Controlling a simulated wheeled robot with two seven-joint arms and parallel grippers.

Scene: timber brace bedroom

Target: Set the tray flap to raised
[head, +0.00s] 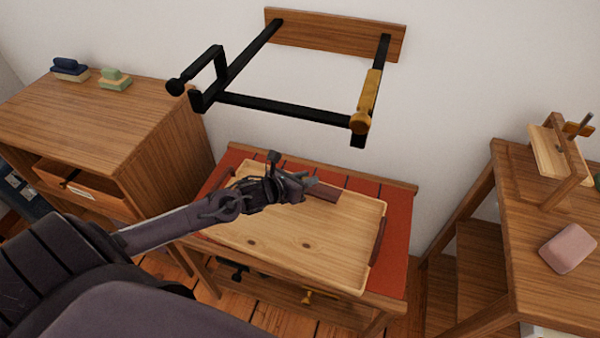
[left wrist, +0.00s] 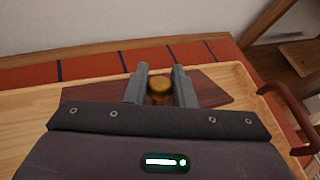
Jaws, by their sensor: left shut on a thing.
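A light wooden tray (head: 270,245) with dark red-brown handles lies on a red-topped table (head: 398,232). Near its back edge is a dark brown flap (head: 326,191), which also shows on both sides of the fingers in the left wrist view (left wrist: 213,90). The flap looks flat or nearly flat; its exact tilt is hard to tell. My left gripper (head: 303,181) is over the flap, shut on a round brass knob (left wrist: 160,86). The fingers sit on either side of the knob. In the head view the gripper hides the knob and part of the flap. My right gripper is not in view.
A black wall frame (head: 280,105) with a brass-coloured lever juts out above and behind the table. A wooden cabinet (head: 90,120) with a partly open drawer (head: 80,187) stands left. A wooden desk (head: 530,230) with a clamp and a pink block (head: 567,248) stands right.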

